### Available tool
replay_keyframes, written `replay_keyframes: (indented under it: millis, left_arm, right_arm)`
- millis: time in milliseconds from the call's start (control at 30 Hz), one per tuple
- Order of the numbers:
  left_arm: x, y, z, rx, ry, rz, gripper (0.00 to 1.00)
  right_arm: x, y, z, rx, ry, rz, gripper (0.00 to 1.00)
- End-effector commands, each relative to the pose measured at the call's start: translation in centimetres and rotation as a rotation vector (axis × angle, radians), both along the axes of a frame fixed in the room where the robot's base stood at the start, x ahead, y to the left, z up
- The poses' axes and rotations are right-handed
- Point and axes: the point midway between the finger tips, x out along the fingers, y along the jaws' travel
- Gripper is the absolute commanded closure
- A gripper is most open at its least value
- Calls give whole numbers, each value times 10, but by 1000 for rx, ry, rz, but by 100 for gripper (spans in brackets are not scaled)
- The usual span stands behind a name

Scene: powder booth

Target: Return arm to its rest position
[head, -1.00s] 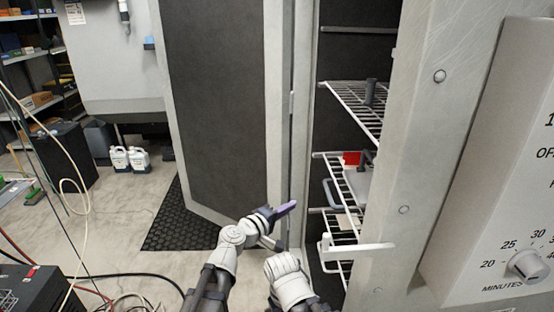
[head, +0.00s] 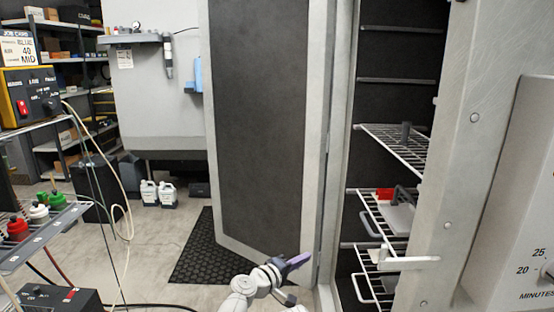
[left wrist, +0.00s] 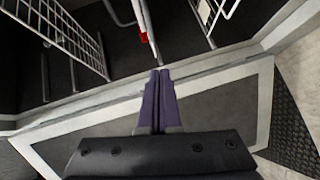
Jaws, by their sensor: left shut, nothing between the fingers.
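My left gripper (head: 296,262) is at the lower middle of the head view, in front of the lower edge of the open oven door (head: 262,110). In the left wrist view its two purple fingers (left wrist: 158,76) are together with nothing between them. They point toward the oven opening and its wire racks. My right gripper cannot be made out in the head view.
The oven's wire racks (head: 385,142) are to the right of my left gripper; a red item (head: 384,194) and a grey piece (head: 400,217) are on a lower one. A white handle (head: 400,263) juts out at the right. A dark mat (head: 205,250) lies on the floor.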

Motion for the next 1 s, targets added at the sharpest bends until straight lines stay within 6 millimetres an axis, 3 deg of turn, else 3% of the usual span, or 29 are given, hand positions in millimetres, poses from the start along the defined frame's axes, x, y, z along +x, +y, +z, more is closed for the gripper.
replay_keyframes:
  millis: [333, 567, 667, 800, 1000]
  left_arm:
    - [-21, 11, -32, 198, 7, -93, 100]
    - [-48, 37, -76, 444, 56, -198, 100]
    - [-66, 60, -103, 589, 104, -256, 100]
    - [-99, 110, -142, 828, 220, -341, 100]
    - [-143, 180, -175, 1087, 406, -417, 100]
  right_arm:
    - [0, 0, 0, 0, 0, 0, 0]
    - [0, 0, 0, 0, 0, 0, 0]
    - [0, 0, 0, 0, 0, 0, 0]
    - [0, 0, 0, 0, 0, 0, 0]
    - [0, 0, 0, 0, 0, 0, 0]
